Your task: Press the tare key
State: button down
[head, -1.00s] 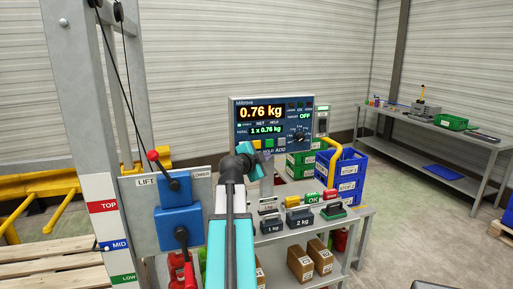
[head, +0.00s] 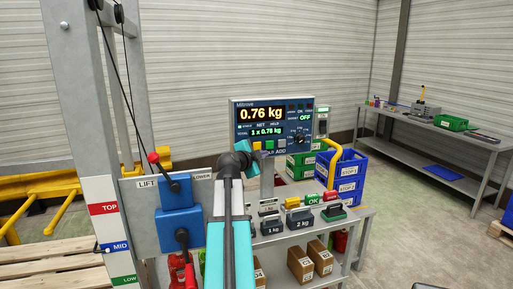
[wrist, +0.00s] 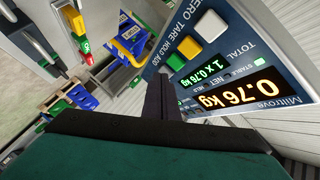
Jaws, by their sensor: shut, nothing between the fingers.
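The scale's blue panel (head: 272,112) reads 0.76 kg, with 1 x 0.76 kg below, and fills the upper right of the wrist view (wrist: 235,48). Its keys form a row along the lower edge. The yellow key (wrist: 189,47), beside the TARE label, lies between a white key (wrist: 210,25) and a green key (wrist: 176,62). It also shows in the head view (head: 256,145). My gripper (wrist: 162,85) is shut and empty, its dark fingers pointing toward the panel. Contact with a key is not visible.
Left of my arm stands a lift post with blue boxes (head: 179,222) and a red-knobbed lever (head: 153,157). Weights (head: 301,221) and coloured blocks sit on the bench below the panel. Blue bins (head: 347,178) stand behind. A grey table (head: 460,138) is at far right.

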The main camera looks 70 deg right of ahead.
aim_at(261, 147)
jog(key=shift+w+d+b, duration=0.45)
jog(key=shift+w+d, duration=0.4)
jog(key=shift+d, duration=0.2)
jog(key=shift+w+d+b, duration=0.4)
jog(key=shift+w+d, duration=0.45)
jog(key=shift+d, duration=0.2)
jog(key=shift+w+d+b, duration=0.6)
jog(key=shift+b, duration=0.8)
dwell(1.8)
jog(key=shift+s+a, duration=0.1)
jog(key=shift+s+a+b, duration=0.45)
jog(key=shift+a+b, duration=0.05)
jog(key=shift+a, duration=0.05)
dwell(0.6)
